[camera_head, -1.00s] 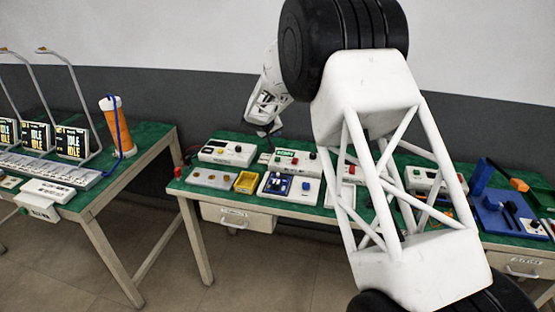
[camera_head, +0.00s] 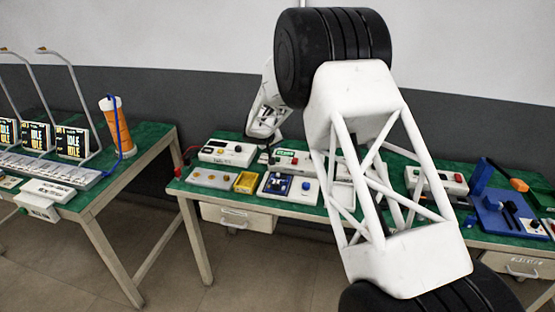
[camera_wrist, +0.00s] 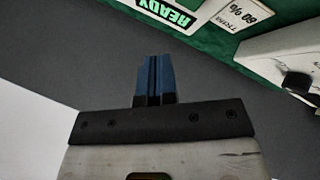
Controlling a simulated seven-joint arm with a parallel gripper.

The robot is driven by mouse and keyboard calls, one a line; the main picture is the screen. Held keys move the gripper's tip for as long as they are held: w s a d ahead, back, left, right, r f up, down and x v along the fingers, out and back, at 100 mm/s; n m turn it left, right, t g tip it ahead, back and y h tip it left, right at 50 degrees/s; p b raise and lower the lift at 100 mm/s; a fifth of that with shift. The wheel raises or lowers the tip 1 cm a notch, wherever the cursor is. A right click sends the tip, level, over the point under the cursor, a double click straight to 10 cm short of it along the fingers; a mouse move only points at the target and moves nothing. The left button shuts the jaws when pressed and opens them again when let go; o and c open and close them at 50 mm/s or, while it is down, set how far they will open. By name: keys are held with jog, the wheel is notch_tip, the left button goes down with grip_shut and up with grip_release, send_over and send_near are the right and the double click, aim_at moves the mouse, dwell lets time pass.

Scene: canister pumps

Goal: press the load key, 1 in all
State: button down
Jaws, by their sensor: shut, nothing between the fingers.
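My gripper (camera_head: 268,151) is small and partly dark in the head view, above the back of the right-hand green-topped table. In the wrist view its blue fingers (camera_wrist: 155,79) are shut together with nothing held. A green READY display (camera_wrist: 167,10) and a white label reading 80 % (camera_wrist: 240,12) lie beyond the fingers in the wrist view. No contact between the fingers and any key is visible.
The table holds a white box with buttons (camera_head: 227,152), a yellow tray (camera_head: 246,182) and a white unit with a blue button (camera_head: 306,187). A blue fixture (camera_head: 500,210) stands at right. IDLE screens (camera_head: 72,142) and an orange canister (camera_head: 117,127) are on the left table.

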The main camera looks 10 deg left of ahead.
jog(key=shift+f, duration=1.6)
jog(key=shift+f, duration=0.15)
dwell(0.9)
jog(key=shift+f, duration=0.25)
jog(key=shift+f, duration=0.45)
dwell(1.2)
jog(key=shift+r, duration=0.85)
jog(key=shift+r, duration=0.1)
jog(key=shift+r, duration=2.45)
